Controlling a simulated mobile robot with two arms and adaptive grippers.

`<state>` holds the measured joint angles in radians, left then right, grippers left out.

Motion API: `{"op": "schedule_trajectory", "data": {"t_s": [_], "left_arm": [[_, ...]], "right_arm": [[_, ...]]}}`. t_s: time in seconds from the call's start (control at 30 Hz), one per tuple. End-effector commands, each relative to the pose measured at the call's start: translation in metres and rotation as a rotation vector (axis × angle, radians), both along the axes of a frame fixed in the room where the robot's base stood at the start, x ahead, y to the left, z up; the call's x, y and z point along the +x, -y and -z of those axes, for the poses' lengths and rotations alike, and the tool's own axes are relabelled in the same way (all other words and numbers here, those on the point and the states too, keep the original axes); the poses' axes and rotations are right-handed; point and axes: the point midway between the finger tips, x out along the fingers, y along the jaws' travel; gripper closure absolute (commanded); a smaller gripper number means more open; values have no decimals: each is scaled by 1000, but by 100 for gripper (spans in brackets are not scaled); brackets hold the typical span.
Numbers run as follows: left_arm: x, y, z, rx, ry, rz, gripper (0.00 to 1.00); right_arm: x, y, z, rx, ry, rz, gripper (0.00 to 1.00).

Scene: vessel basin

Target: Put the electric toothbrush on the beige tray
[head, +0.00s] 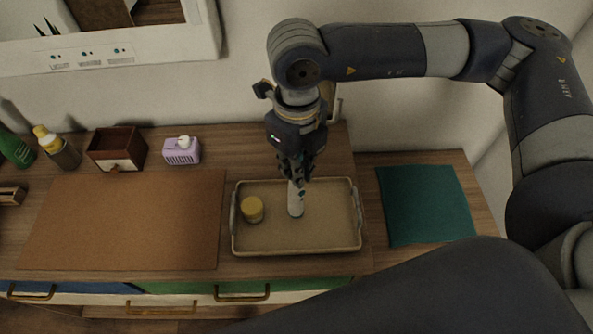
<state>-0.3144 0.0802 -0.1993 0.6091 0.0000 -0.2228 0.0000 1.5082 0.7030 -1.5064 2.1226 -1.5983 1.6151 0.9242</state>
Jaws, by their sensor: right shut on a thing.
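The beige tray (333,241) lies on the wooden counter, with a handle on its left end. My right gripper (295,178) points down over the middle of the tray and is shut on the electric toothbrush (296,201). The toothbrush is white and roughly upright, and its lower end is at or just above the tray floor; I cannot tell whether it touches. Its upper part is hidden by the fingers. A small yellow-lidded jar (252,209) stands in the left part of the tray. My left gripper is not in view.
A brown mat (125,222) lies left of the tray, and a teal cloth (427,205) lies right of it. The tray's right part is bare.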

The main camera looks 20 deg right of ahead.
Motion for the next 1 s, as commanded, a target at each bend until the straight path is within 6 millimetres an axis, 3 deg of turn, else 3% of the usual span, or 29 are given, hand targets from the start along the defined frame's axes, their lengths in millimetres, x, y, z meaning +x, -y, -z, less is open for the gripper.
{"op": "schedule_trajectory", "data": {"t_s": [0.2, 0.37, 0.57, 0.6, 0.7, 1.0], "left_arm": [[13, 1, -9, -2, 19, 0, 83], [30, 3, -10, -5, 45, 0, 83], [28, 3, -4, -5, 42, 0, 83], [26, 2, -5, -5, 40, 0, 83], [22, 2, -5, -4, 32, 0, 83], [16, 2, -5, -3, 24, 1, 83]], "right_arm": [[0, 0, 23, 0, -1, 0, 100], [0, 0, 25, 0, 0, 0, 100], [0, 0, 28, 0, 0, 0, 100], [0, 0, 27, 0, 0, 0, 88], [0, 0, 27, 0, 0, 0, 71], [0, 0, 26, 0, -1, 0, 71]]}}
